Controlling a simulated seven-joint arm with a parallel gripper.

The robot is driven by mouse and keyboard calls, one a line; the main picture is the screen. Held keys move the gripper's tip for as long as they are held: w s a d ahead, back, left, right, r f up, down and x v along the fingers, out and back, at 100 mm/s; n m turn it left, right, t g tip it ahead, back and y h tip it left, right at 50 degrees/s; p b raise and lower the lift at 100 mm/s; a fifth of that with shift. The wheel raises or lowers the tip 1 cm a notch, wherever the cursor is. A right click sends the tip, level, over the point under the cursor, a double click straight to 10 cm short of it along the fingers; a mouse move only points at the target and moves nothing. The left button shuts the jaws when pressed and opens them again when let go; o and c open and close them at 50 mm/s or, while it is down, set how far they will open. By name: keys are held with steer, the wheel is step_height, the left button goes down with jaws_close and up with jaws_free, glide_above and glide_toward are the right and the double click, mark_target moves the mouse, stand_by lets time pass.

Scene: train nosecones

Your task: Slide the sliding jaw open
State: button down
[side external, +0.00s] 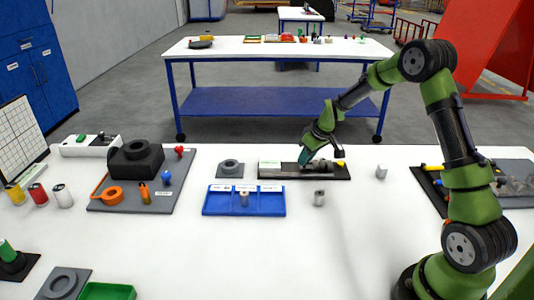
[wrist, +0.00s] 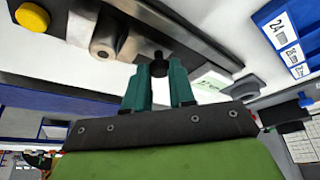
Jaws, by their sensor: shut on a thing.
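The clamping fixture is a long dark base plate (side external: 345,174) on the white table, with a grey metal rail along it. My gripper (side external: 305,160) reaches down to the fixture's middle from behind. In the wrist view the teal fingertips of my gripper (wrist: 160,75) are closed around a small black knob (wrist: 158,57). A metal cylinder (wrist: 106,36) lies by a pale block, apparently part of the jaw, to the left of the knob. A yellow knob (wrist: 33,16) sits at the fixture's end. My fingers hide part of the jaw; its exact opening cannot be told.
A blue tray (side external: 216,209) with a metal piece in it stands in front of the fixture. A loose metal cylinder (side external: 319,198) and a pale cylinder (side external: 381,171) stand nearby. A grey plate with a ring (side external: 230,168) is to the left. The table's front middle is clear.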

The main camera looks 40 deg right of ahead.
steer(key=shift+w+a, duration=1)
steer(key=c, duration=1.2)
jaws_free()
steer(key=v, duration=1.7)
steer(key=shift+f, duration=0.1)
